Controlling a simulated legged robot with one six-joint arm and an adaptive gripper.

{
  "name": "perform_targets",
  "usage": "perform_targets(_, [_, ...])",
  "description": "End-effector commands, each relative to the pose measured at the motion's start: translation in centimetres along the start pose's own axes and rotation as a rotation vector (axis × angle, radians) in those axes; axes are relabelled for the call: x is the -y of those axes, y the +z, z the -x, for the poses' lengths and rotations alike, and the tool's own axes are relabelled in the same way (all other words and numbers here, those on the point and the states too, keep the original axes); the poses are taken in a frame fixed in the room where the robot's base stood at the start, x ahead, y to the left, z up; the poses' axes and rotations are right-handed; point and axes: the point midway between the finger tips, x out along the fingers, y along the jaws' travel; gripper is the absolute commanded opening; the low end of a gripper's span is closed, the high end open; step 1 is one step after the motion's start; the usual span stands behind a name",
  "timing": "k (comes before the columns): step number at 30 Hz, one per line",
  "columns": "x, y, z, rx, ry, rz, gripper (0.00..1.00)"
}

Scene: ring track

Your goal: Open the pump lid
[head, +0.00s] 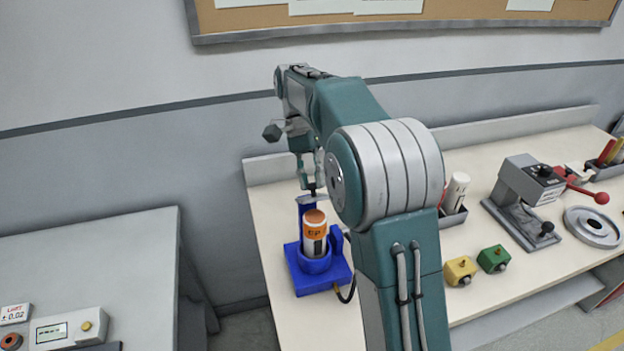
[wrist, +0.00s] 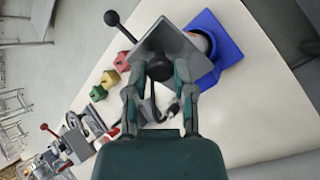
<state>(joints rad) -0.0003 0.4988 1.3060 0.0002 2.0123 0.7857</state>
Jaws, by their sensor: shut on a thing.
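A blue stand (head: 320,279), which I take for the pump, sits at the left end of the table; it also shows in the wrist view (wrist: 228,42). An orange and white can (head: 314,236) stands upright in its round holder. In the wrist view a grey square plate (wrist: 175,42), possibly the lid, partly covers the can. My gripper (head: 311,186) is above the back of the stand. In the wrist view my gripper (wrist: 160,85) is shut on a black knob (wrist: 159,68) at the plate. The plate's hinge cannot be made out.
Yellow (head: 460,270) and green (head: 494,258) blocks stand to the right. A grey press (head: 528,183) with a red-knobbed lever is farther right. A black ball-ended rod (wrist: 120,27) shows beside the plate. Another table (head: 100,250) is at the left, across a gap.

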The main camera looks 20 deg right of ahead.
Motion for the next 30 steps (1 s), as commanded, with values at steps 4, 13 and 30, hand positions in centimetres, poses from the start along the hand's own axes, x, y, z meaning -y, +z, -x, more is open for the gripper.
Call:
perform_targets(4, [0.21, -0.08, -0.12, 0.0, -0.002, 0.002, 0.0])
perform_targets(13, [0.16, -0.07, -0.1, -0.001, -0.001, 0.001, 0.68])
perform_targets(30, [-0.1, 0.1, -0.09, -0.012, -0.012, 0.0, 0.68])
